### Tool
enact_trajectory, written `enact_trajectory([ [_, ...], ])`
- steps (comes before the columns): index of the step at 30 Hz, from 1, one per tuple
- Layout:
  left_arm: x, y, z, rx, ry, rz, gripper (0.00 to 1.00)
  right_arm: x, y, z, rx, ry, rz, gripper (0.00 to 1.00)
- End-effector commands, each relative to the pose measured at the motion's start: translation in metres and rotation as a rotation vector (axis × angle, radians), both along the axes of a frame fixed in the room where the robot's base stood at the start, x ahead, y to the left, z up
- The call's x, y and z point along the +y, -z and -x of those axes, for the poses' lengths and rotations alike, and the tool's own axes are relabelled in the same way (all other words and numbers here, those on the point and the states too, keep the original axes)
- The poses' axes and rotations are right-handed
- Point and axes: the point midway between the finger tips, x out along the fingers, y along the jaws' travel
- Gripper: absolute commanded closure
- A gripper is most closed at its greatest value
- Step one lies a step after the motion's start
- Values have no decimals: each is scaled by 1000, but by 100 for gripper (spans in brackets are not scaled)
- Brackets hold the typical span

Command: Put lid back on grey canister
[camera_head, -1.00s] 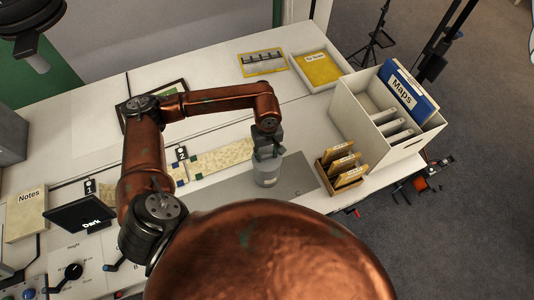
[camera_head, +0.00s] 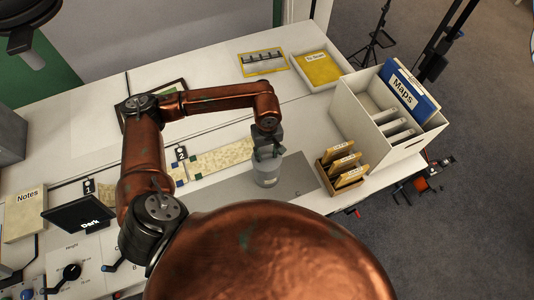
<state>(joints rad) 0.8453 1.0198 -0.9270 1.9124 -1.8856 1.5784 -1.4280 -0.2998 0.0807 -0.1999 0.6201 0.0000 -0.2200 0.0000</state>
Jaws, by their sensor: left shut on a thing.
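The grey canister (camera_head: 267,178) stands upright on a grey mat (camera_head: 225,196) near the middle of the table. My left gripper (camera_head: 267,153) comes down on it from above, with its fingers at the canister's top. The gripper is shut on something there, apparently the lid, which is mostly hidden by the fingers. I cannot tell whether the lid sits fully on the rim. My right gripper is not in view.
A small brown box of envelopes (camera_head: 343,173) stands close to the right of the canister. A patterned strip (camera_head: 222,158) lies to the left. A dark sign (camera_head: 80,215) stands at the left.

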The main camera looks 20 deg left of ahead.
Motion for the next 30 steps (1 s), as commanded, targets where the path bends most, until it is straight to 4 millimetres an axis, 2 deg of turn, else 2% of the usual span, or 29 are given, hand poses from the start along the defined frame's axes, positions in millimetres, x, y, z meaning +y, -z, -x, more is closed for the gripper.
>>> enact_trajectory([
  [8,0,-1,0,0,0,0,84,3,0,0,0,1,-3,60],
  [9,0,-1,0,0,0,0,62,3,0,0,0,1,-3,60],
  [17,0,0,0,0,0,0,44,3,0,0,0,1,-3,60],
  [23,0,0,0,0,0,0,43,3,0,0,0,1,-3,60],
  [30,0,0,0,0,0,0,27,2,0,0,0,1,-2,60],
])
